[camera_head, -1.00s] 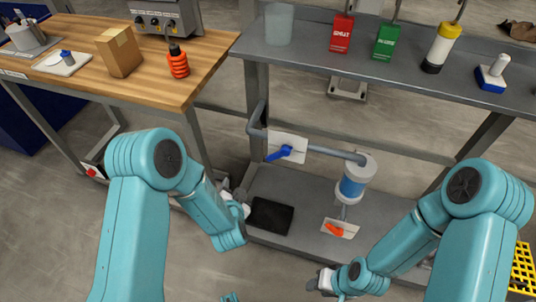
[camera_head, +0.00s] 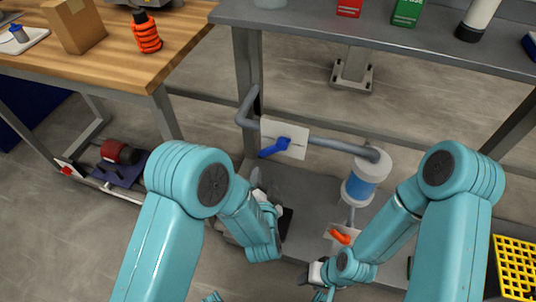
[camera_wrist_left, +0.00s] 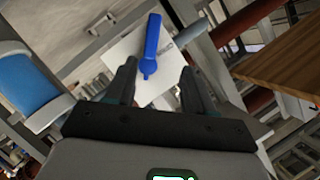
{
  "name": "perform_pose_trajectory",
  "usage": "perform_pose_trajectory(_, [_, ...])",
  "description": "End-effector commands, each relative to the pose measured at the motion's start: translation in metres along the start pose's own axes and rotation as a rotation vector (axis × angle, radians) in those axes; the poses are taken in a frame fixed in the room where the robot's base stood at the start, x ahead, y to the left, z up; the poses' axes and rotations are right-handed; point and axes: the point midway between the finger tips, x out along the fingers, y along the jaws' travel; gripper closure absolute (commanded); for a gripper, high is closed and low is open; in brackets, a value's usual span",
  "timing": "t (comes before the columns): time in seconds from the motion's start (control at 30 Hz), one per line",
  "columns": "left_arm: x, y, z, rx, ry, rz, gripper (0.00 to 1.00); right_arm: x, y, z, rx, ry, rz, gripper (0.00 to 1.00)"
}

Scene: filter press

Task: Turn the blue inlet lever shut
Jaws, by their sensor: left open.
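The blue inlet lever (camera_head: 275,147) is on a white plate (camera_head: 297,139) on the grey pipe. In the head view its handle points to the lower left. My left gripper (camera_head: 262,185) is just below the lever, apart from it. In the left wrist view, the blue lever (camera_wrist_left: 151,46) shows ahead of the open, empty fingers (camera_wrist_left: 158,78), with its handle pointing up and away. My right gripper (camera_head: 312,274) is low, near the orange-red lever (camera_head: 340,237); its fingers are too small to judge.
The pipe (camera_head: 335,145) runs right to a white and blue filter housing (camera_head: 362,183). A grey bench (camera_head: 440,62) overhangs the back, its leg (camera_head: 246,80) left of the pipe. A wooden table (camera_head: 110,65) stands left. A yellow crate (camera_head: 515,265) is lower right.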

Motion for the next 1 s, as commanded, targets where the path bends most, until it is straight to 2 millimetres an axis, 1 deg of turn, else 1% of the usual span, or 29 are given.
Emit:
perform_pose_trajectory(0.03, [-0.001,0.009,0.001,0.004,0.011,0.006,0.47,0.007,0.003,0.000,0.000,0.000,0.000,0.57])
perform_pose_trajectory(0.1, [-0.002,0.014,-0.001,0.007,0.020,0.010,0.47,0.010,0.004,0.000,0.000,0.000,0.000,0.57])
perform_pose_trajectory(0.17, [0.000,0.015,-0.003,0.008,0.024,0.011,0.47,0.011,0.004,0.000,0.000,0.000,0.000,0.57])
perform_pose_trajectory(0.27, [0.009,0.015,-0.003,0.005,0.025,0.010,0.47,0.013,0.005,0.000,0.000,0.000,0.000,0.57])
perform_pose_trajectory(0.37, [0.029,0.015,-0.002,0.004,0.023,0.008,0.47,0.017,0.006,0.000,0.000,0.000,0.000,0.57])
perform_pose_trajectory(0.6, [0.088,0.015,-0.003,0.005,0.023,0.007,0.47,0.029,0.011,-0.001,0.000,0.000,0.000,0.57])
perform_pose_trajectory(0.8, [0.133,0.016,-0.005,0.005,0.022,0.007,0.47,0.039,0.014,-0.001,0.000,0.000,0.000,0.57])
perform_pose_trajectory(0.9, [0.148,0.016,-0.005,0.006,0.022,0.008,0.47,0.043,0.015,-0.001,0.000,0.000,0.000,0.57])
perform_pose_trajectory(1.0, [0.158,0.015,-0.006,0.006,0.022,0.008,0.47,0.044,0.016,-0.001,0.000,0.000,0.000,0.57])
